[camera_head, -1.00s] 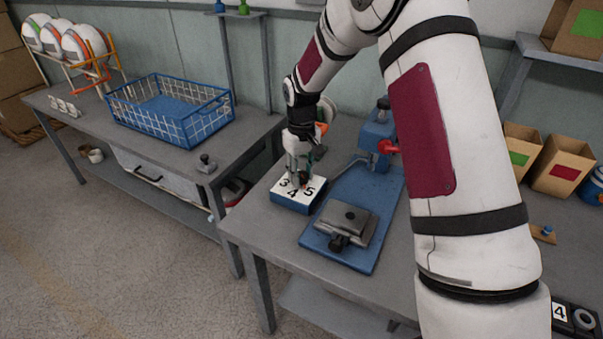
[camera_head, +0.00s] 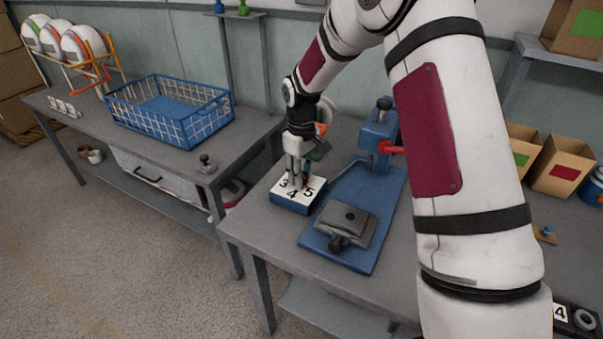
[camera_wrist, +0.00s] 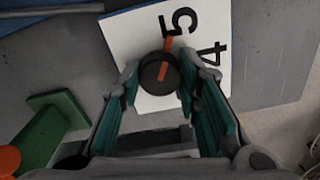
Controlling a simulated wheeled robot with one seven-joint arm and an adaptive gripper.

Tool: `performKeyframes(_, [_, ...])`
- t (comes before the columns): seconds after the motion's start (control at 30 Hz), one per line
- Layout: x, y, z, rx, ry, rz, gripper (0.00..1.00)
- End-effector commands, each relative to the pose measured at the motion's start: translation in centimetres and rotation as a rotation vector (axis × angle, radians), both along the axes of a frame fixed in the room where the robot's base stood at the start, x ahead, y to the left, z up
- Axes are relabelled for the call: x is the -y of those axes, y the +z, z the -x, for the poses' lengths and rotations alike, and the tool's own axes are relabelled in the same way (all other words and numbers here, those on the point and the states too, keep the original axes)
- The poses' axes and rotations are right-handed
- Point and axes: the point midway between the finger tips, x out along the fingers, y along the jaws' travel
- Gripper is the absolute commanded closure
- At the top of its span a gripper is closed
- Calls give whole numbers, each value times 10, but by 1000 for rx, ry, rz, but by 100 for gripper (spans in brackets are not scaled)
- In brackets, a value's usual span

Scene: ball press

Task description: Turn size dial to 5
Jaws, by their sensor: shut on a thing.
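The size dial (camera_wrist: 157,74) is a round black knob with an orange pointer, on a white plate (camera_wrist: 133,35) with black numbers. In the wrist view the pointer aims up, close to the 5; the 4 is to its right. In the head view the plate (camera_head: 283,197) tops a blue box at the table's front left and shows 3, 4 and 5. My gripper (camera_head: 299,186) is over the plate, pointing down. In the wrist view its green-padded fingers (camera_wrist: 160,84) are shut on the dial, one on each side. The dial is mostly hidden in the head view.
A blue press (camera_head: 378,140) with a red handle and a grey clamp block (camera_head: 345,224) stands just right of the dial box. A green block (camera_wrist: 55,118) lies left of the fingers in the wrist view. A blue wire basket (camera_head: 170,108) is on the left table.

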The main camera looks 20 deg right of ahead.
Motion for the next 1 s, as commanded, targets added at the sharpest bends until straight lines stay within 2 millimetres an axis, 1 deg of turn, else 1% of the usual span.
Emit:
performKeyframes(0.03, [0,0,0,1,2,1,97])
performKeyframes(0.07, [0,0,0,1,2,1,67])
performKeyframes(0.1, [0,0,0,1,2,1,58])
performKeyframes(0.13, [0,0,0,1,2,1,52])
performKeyframes(0.17, [0,0,0,1,1,1,49])
performKeyframes(0.43, [0,0,0,1,0,1,49])
performKeyframes(0.57, [0,7,-1,3,0,1,49])
performKeyframes(0.67, [0,21,-1,4,-1,1,49])
performKeyframes(1.0, [0,89,-1,4,0,1,49])
